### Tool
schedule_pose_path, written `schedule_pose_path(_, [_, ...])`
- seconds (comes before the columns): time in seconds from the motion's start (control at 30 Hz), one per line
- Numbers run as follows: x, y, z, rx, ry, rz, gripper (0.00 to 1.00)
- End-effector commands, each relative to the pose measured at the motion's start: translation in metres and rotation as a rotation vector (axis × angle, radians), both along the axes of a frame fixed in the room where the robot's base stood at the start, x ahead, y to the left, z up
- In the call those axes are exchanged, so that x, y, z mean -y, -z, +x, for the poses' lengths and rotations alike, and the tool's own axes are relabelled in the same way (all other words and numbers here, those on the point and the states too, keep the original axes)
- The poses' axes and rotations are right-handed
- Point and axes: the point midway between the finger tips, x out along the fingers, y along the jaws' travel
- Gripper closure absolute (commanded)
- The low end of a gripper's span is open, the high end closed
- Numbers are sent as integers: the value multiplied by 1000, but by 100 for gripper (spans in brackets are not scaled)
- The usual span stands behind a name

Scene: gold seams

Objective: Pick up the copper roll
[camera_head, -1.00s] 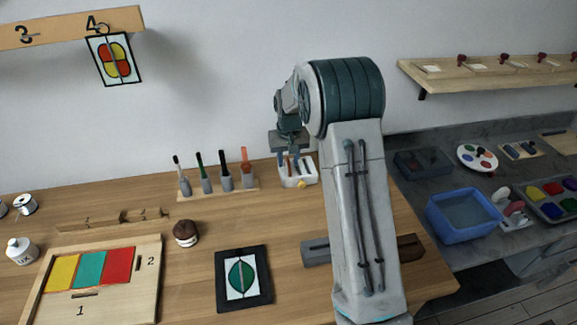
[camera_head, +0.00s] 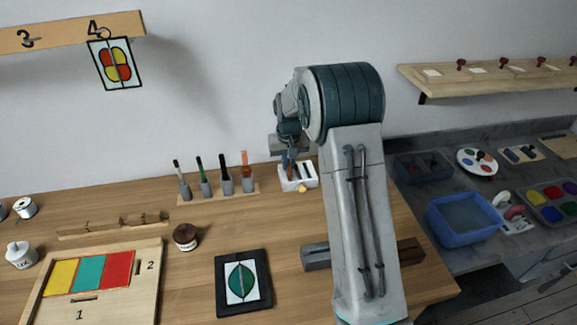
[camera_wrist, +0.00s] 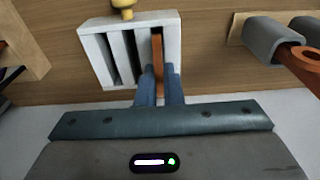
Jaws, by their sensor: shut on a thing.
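The white slotted holder (camera_head: 297,182) stands at the back of the wooden table. It also shows in the wrist view (camera_wrist: 92,50), with several slots. The copper roll (camera_wrist: 158,60) shows as a narrow copper-coloured piece, seen edge-on, in a slot at the holder's right side in the wrist view. My gripper (camera_wrist: 159,88) is shut on its near end, with a blue finger on each side. In the head view my gripper (camera_head: 290,160) is right above the holder. Whether the roll has lifted at all cannot be told.
A rack of brushes and tools in grey cups (camera_head: 226,185) stands just left of the holder. A yellow knob (camera_wrist: 122,5) sits at the holder's edge. A grey bar (camera_head: 316,256) lies nearer the front. The wall is close behind.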

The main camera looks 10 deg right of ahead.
Motion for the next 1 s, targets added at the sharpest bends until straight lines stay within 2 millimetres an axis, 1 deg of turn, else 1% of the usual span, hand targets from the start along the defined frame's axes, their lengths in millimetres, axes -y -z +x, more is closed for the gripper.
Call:
schedule_pose_path(0.17, [0,-29,1,6,0,0,100])
schedule_pose_path(0.2, [4,-34,-3,4,2,-1,100])
schedule_pose_path(0.27, [13,-39,-11,3,4,-1,100])
schedule_pose_path(0.6, [60,-80,-61,3,5,0,100])
schedule_pose_path(0.73, [72,-91,-74,2,3,-1,100])
schedule_pose_path(0.87, [78,-98,-78,0,0,0,100])
schedule_pose_path(0.93, [76,-100,-74,-2,-1,0,100])
schedule_pose_path(1.0, [72,-100,-64,-5,-3,1,100])
